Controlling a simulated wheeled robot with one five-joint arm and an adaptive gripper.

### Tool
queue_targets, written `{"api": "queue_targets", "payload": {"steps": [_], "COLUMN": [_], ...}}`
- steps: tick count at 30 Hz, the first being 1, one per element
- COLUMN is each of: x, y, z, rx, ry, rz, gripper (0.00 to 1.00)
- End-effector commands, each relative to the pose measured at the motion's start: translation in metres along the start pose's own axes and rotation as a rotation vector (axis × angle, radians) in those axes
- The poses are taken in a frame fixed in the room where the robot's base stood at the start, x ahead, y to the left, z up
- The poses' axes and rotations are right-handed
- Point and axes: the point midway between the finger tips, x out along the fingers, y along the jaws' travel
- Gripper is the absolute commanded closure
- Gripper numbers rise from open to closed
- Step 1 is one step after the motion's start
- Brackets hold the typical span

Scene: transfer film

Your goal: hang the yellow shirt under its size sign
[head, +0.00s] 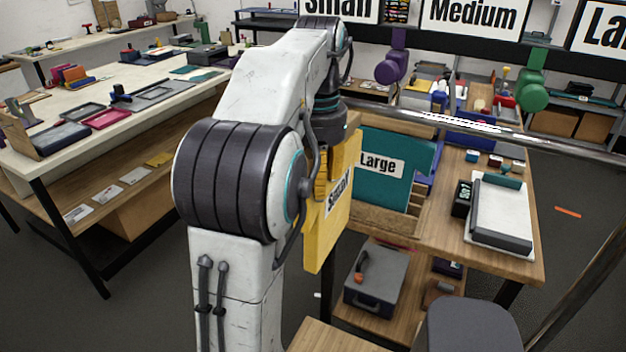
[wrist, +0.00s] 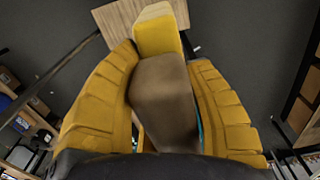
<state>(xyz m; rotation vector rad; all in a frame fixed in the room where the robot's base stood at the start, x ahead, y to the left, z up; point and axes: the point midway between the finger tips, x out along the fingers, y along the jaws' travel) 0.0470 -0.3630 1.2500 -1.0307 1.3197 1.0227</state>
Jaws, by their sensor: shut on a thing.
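The yellow shirt (head: 340,205) is a flat yellow panel, upright and slightly tilted, with a white label that seems to read "Small". My gripper (head: 320,172) is at its upper left edge, partly hidden by my arm. In the wrist view my gripper (wrist: 165,100) has both yellow fingers closed around a brownish block (wrist: 163,85), with the yellow shirt (wrist: 157,35) just beyond it. The size signs "Small" (head: 338,8) and "Medium" (head: 474,14) hang at the top; a third, cut off at the right, begins "La" (head: 603,30). A metal rail (head: 490,128) runs below them.
A teal shirt (head: 385,185) labelled "Large" stands in a wooden holder behind the yellow shirt. Purple (head: 390,68) and green (head: 533,95) pieces show near the rail. A wooden table (head: 450,235) carries a white-and-grey device (head: 500,215). A cluttered workbench (head: 25,170) stands left.

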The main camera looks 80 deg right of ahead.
Motion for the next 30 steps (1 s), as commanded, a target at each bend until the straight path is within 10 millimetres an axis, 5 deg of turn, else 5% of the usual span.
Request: {"api": "queue_targets", "payload": {"steps": [30], "x": [0.029], "y": [0.0], "z": [-0.01], "rx": [0.0], "ry": [0.002], "rz": [0.0], "gripper": [0.9]}}
